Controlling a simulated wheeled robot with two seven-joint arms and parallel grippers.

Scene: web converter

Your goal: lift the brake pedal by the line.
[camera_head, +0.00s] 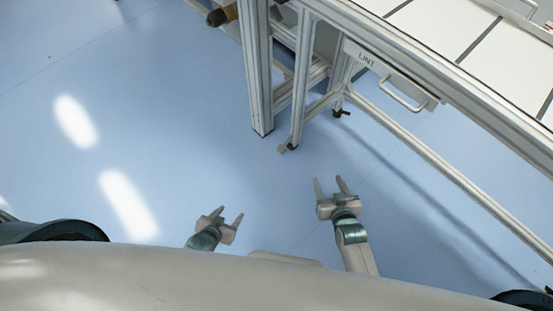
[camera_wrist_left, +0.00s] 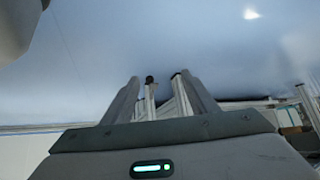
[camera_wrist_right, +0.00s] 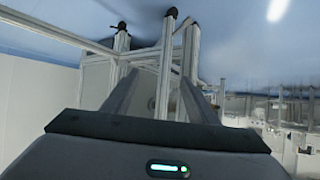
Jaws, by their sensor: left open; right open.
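No part is clearly recognisable as the brake pedal. My left gripper (camera_head: 229,213) is open and empty above the blue floor, low in the head view. My right gripper (camera_head: 328,181) is open and empty, further right and closer to the frame. Both are apart from the frame. In the left wrist view, frame legs and a dark round end (camera_wrist_left: 149,79) show beyond the open fingers. The right wrist view shows frame posts (camera_wrist_right: 168,60) beyond its fingers.
The line's aluminium frame (camera_head: 258,80) fills the upper right, with a drawer marked LINT (camera_head: 385,75) and its handle (camera_head: 400,97). A long low rail (camera_head: 450,175) runs to the right. The floor (camera_head: 110,110) at left is clear.

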